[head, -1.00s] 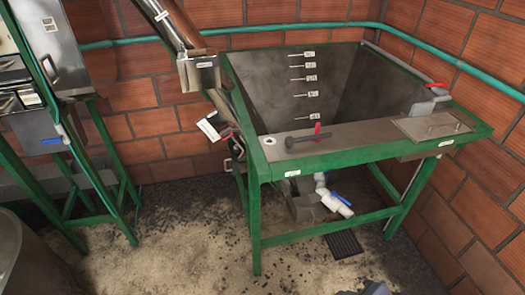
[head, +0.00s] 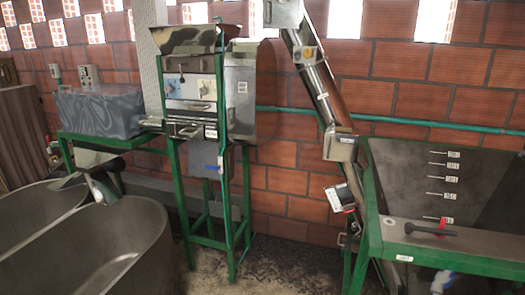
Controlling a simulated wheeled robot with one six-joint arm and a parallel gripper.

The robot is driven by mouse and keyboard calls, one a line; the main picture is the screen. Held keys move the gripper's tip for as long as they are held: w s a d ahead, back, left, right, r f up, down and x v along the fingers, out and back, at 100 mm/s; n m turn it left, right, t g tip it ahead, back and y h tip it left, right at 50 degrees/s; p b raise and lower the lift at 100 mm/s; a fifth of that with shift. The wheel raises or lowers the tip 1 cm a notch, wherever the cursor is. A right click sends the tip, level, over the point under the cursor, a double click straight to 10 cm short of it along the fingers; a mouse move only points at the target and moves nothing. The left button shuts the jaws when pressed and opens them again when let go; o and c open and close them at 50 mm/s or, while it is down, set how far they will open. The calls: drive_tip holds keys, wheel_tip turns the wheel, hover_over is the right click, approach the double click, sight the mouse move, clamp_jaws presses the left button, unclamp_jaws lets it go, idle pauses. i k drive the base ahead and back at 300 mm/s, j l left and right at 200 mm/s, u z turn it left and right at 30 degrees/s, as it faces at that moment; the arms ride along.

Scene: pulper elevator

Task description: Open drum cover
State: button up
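The pulper machine stands on a green frame (head: 241,215) left of centre in the head view. It has a dark hopper (head: 197,40) on top and a front panel with dials (head: 188,90). A rounded grey metal cover (head: 252,90) sits at its right side and appears closed; I cannot tell for sure that this is the drum cover. Metal bars or handles (head: 180,128) cross the lower front. My gripper is not in view.
An inclined elevator tube (head: 318,82) rises right of the pulper. A green-framed metal hopper (head: 410,180) with a black-handled tool (head: 430,230) stands at right. Large grey tanks (head: 140,235) fill the lower left. Dark floor (head: 275,270) lies between.

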sight(188, 111)
drive_tip(key=u, duration=0.75)
